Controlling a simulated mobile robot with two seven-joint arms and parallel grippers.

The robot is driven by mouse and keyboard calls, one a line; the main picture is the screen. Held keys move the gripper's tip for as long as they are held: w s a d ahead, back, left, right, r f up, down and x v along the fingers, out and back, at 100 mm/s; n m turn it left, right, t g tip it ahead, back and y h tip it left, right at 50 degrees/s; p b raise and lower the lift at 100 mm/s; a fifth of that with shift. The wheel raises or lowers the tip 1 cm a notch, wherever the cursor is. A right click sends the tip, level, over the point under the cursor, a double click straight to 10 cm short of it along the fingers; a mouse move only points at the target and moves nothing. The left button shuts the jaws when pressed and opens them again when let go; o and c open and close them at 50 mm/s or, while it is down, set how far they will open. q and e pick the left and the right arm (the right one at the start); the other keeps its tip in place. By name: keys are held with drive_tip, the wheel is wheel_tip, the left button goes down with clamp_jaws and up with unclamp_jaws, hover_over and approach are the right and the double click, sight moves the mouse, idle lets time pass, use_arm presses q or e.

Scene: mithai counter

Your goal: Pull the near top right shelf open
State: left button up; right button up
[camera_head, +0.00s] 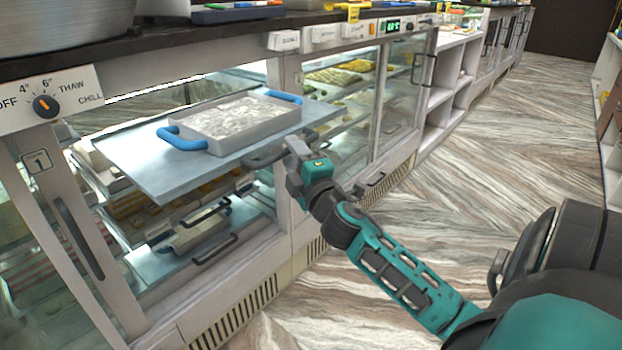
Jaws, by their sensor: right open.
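The near top shelf (145,165) is a flat grey sheet that juts out of the open cabinet front, above lower shelves. A pale tray (240,140) with two blue handles rests on it. A dark handle (262,158) runs along the shelf's front edge, toward its right end. My right gripper (294,160) is open at the right end of this handle. The picture does not show clearly whether its fingers are around the handle or just beside it. My left gripper is not in view.
Lower shelves (205,215) with trays and dark handles sit below, inside the cabinet. A control panel with a knob (45,105) is at the left. A glass-fronted case (400,85) stands farther right. The wood-patterned floor (480,180) is clear to the right.

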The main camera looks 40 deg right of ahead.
drive_tip(key=b+v, duration=0.1)
drive_tip(key=v, duration=0.9)
drive_tip(key=shift+s, duration=0.3)
drive_tip(key=shift+a+f, duration=0.1)
